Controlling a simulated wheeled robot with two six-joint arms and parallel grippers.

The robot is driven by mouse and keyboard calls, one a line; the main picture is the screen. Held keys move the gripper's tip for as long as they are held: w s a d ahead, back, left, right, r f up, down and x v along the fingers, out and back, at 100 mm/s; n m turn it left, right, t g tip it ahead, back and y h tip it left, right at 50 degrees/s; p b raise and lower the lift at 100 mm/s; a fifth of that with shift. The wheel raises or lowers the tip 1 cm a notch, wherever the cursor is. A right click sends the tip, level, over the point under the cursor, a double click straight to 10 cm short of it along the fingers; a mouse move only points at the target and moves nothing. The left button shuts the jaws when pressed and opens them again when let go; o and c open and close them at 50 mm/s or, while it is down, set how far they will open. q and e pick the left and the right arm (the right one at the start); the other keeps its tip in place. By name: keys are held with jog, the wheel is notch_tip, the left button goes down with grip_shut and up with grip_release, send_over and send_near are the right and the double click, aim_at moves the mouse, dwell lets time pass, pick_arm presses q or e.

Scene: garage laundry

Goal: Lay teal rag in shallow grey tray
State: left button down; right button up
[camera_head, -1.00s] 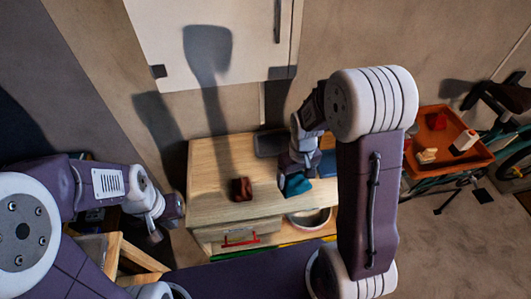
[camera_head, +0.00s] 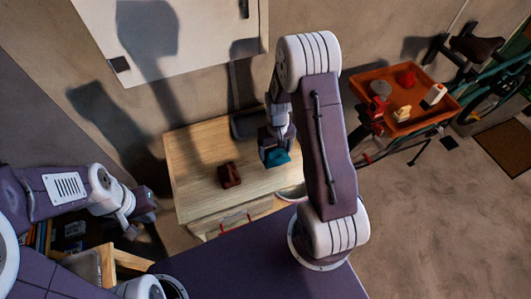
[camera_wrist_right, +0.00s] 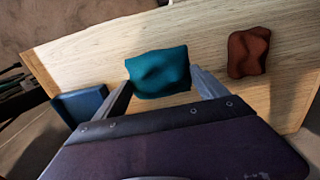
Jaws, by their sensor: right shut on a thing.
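The teal rag (camera_head: 277,158) is in the fingers of my right gripper (camera_head: 277,148), over the wooden bench top. In the right wrist view the teal rag (camera_wrist_right: 158,72) sits bunched between the two fingers (camera_wrist_right: 163,88). A dark grey shape (camera_head: 243,126), which looks like the shallow tray, lies at the back edge of the bench, behind and left of my right gripper. Its inside is not clear. My left gripper (camera_head: 137,222) hangs left of the bench, away from the rag; its fingers are too unclear to read.
A brown-red cloth (camera_head: 229,175) lies on the bench (camera_head: 198,190), left of the rag. A blue item (camera_wrist_right: 82,105) shows in the right wrist view. An orange tray (camera_head: 440,108) with several things stands at right. A white cabinet (camera_head: 185,40) is on the wall behind.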

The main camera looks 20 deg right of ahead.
aim_at(269, 150)
jog(key=shift+w+a+f, duration=0.85)
jog(key=shift+w+f, duration=0.05)
jog(key=shift+w, duration=0.2)
notch_tip(269, 150, down, 3)
jog(key=shift+s+f+p, duration=0.1)
jog(key=shift+p, duration=0.3)
jog(key=shift+f, duration=0.45)
jog(key=shift+f, duration=0.1)
jog(key=o, duration=1.3)
jog(key=shift+o, duration=0.2)
